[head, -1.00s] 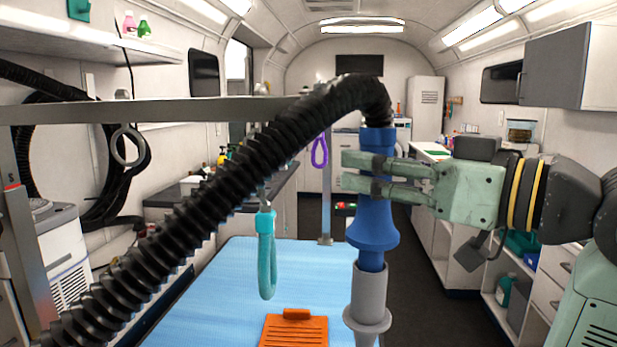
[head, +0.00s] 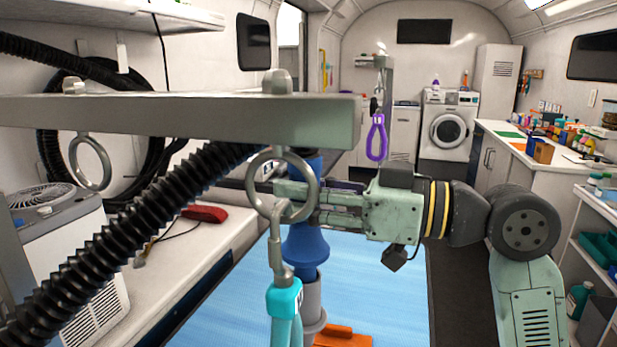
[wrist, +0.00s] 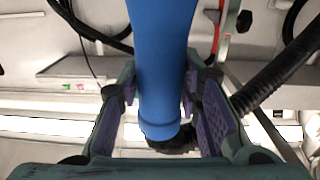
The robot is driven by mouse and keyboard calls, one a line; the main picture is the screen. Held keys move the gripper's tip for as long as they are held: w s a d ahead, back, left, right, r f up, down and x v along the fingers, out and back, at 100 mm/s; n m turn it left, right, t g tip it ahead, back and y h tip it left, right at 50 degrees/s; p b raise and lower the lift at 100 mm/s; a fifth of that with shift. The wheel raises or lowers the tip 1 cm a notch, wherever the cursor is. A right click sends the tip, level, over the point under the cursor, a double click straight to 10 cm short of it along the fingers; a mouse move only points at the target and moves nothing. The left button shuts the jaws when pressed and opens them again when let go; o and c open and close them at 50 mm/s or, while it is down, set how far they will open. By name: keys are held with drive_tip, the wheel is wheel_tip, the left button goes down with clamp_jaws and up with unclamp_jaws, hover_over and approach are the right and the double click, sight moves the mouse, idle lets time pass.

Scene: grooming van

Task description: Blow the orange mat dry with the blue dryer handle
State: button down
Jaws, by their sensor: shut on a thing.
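My gripper (head: 318,203) is shut on the blue dryer handle (head: 306,246), which hangs upright over the blue table top. A grey nozzle (head: 311,297) points down from its lower end, and a black ribbed hose (head: 150,230) runs from its top down to the left. In the wrist view the blue handle (wrist: 160,70) stands between the two finger pads. The orange mat (head: 343,340) lies on the table at the bottom edge, mostly cut off, beside and below the nozzle. A grey overhead bar and ring partly hide the handle's top and the fingers.
The grey overhead bar (head: 200,120) crosses close in front, with a metal ring (head: 283,184) and a teal loop (head: 284,302) hanging from it. A purple loop (head: 377,138) hangs farther back. The blue table (head: 385,285) is otherwise bare. A counter with bottles (head: 540,150) stands at the right.

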sight(308, 234)
drive_tip(key=shift+f+b, duration=2.15)
drive_tip(key=shift+f, duration=0.85)
drive_tip(key=shift+d, duration=0.2)
drive_tip(key=shift+w+v, duration=0.15)
drive_tip(key=shift+v, duration=1.15)
drive_tip(key=shift+w+v, duration=0.15)
drive_tip(key=shift+v, duration=1.2)
drive_tip(key=shift+d, duration=0.1)
drive_tip(key=shift+r, duration=0.1)
drive_tip(key=w+d+p, duration=0.1)
drive_tip(key=w, duration=0.6)
drive_tip(key=shift+w+d+p, duration=0.15)
drive_tip(key=shift+d+p, duration=0.2)
drive_tip(key=shift+p, duration=0.05)
drive_tip(key=shift+d, duration=0.1)
idle(0.8)
